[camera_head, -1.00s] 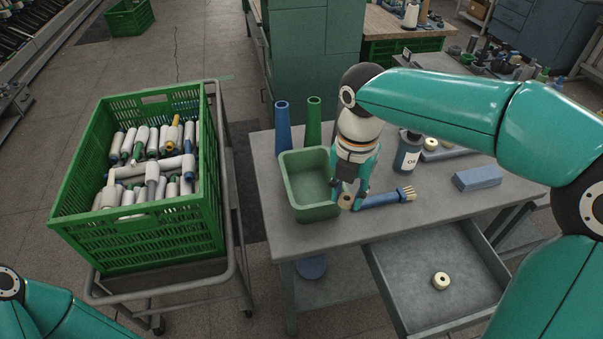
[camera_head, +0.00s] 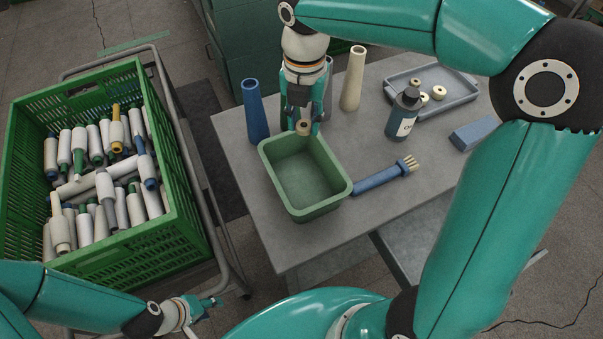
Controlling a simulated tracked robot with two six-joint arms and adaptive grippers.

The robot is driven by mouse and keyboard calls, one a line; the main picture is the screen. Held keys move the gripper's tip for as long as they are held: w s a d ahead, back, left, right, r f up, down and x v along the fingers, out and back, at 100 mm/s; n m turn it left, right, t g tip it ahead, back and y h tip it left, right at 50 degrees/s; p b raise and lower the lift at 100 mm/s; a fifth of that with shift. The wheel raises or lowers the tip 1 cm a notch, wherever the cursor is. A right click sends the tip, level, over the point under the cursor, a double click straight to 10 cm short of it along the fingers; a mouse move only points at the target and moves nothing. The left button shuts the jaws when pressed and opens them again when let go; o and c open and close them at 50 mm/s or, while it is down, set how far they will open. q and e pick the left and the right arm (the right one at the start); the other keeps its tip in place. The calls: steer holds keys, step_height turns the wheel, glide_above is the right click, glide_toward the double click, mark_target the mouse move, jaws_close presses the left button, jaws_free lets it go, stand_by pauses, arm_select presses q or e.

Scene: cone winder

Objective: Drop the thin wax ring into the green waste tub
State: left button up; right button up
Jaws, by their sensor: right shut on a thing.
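The green waste tub (camera_head: 335,202) stands empty near the left front of the grey bench. My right gripper (camera_head: 302,127) points down at the tub's far rim, shut on a small tan wax ring (camera_head: 303,128). The ring shows just above the far rim; I cannot tell whether it is over the opening or behind it. The gripper fingers partly cover the ring. My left gripper (camera_head: 207,304) is low at the left, near the crate cart and away from the bench; its fingers are too small to read.
A blue cone (camera_head: 253,110) stands left of the tub, a cream cone (camera_head: 353,78) behind it. A brush (camera_head: 380,180) lies to the right. Further off are a dark bottle (camera_head: 403,115), a grey tray (camera_head: 458,92) with cream rings, and a blue block (camera_head: 473,133). A green crate (camera_head: 150,255) holds bobbins.

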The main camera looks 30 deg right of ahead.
steer(key=f+b, duration=0.4)
steer(key=f, duration=0.1)
steer(key=shift+w+a, duration=0.1)
steer(key=shift+a, duration=0.1)
steer(key=o, duration=0.8)
steer(key=shift+o, duration=0.2)
steer(key=shift+r, duration=0.1)
step_height(320, 180, up, 10)
steer(key=shift+r, duration=0.85)
